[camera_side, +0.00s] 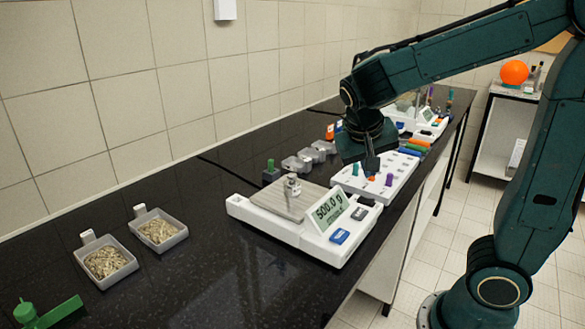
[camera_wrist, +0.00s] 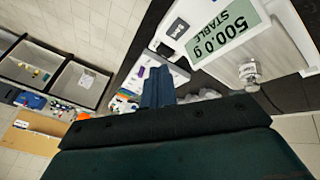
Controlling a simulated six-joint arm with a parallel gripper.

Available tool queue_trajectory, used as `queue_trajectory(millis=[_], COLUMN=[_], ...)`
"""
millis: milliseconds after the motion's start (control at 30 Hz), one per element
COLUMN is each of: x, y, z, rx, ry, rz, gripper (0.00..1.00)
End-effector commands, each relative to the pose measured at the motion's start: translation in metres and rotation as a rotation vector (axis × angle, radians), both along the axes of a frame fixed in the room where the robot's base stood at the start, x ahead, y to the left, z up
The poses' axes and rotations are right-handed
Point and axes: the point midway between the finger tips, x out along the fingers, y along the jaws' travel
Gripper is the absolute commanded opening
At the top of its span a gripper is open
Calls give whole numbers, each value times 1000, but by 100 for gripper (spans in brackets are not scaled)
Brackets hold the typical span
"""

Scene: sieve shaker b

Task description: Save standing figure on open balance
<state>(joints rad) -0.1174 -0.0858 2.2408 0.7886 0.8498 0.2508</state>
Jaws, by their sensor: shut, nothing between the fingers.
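The open balance (camera_side: 262,225) stands on the dark bench with a metal weight (camera_side: 292,187) upright on its pan (camera_side: 285,203). Its display (camera_side: 328,211) reads 500.0 g. In the wrist view the display (camera_wrist: 225,30) reads 500.0 g STABLE, upside down, and the weight (camera_wrist: 248,73) shows on the right. A blue key (camera_side: 340,236) and grey keys (camera_side: 360,213) lie beside the display. My gripper (camera_side: 371,168) is shut and empty, above the white board behind the balance, apart from the keys. Its shut fingers (camera_wrist: 158,88) also show in the wrist view.
The white board (camera_side: 400,178) holds coloured knobs, including a purple one (camera_side: 389,180). A second balance (camera_side: 430,127) stands farther back. Clear boxes (camera_side: 297,164) and a green-topped block (camera_side: 270,172) are near the wall. Two trays of grain (camera_side: 107,262) sit at left, with bare bench between.

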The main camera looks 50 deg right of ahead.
Motion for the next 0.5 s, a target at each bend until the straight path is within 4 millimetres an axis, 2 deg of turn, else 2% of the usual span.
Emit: queue_trajectory(millis=[500], x=[22], y=[-24], z=[-17], rx=[-252], ry=[66], rz=[-290], gripper=[0])
